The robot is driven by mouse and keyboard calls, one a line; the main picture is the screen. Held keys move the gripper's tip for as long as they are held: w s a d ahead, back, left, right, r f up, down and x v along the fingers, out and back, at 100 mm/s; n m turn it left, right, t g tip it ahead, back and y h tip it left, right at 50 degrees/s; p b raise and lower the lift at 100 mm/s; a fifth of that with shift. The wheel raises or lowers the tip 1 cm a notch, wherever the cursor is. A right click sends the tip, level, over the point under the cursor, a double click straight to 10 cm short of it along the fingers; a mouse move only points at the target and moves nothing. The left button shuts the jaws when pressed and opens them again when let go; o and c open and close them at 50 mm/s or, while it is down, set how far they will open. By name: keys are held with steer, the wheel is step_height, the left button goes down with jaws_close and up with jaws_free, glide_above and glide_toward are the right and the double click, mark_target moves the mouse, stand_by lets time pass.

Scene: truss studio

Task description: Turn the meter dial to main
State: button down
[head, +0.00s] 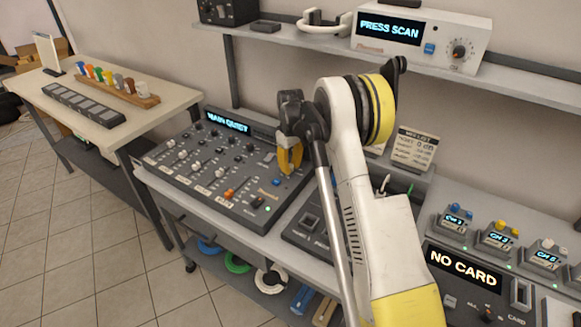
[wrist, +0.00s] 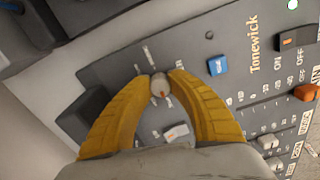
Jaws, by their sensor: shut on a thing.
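The mixer panel (head: 215,165) stands on the bench, with a lit display reading "MAIN QUIET" (head: 228,122). My gripper (head: 290,158) is over the panel's right part, its yellow fingers pointing down. In the wrist view, my gripper (wrist: 160,82) has its two fingertips on either side of a small round light knob, the dial (wrist: 160,86), and is shut on it. The dial bears a small red pointer mark. Labels around it are too small to read. In the head view the fingers hide the dial.
A "PRESS SCAN" unit (head: 420,38) sits on the shelf above. A "NO CARD" unit (head: 470,285) stands at right.

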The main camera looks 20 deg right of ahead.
mark_target(291, 166)
steer(key=c, duration=1.2)
jaws_free()
steer(key=shift+r, duration=0.1)
step_height(291, 166, up, 12)
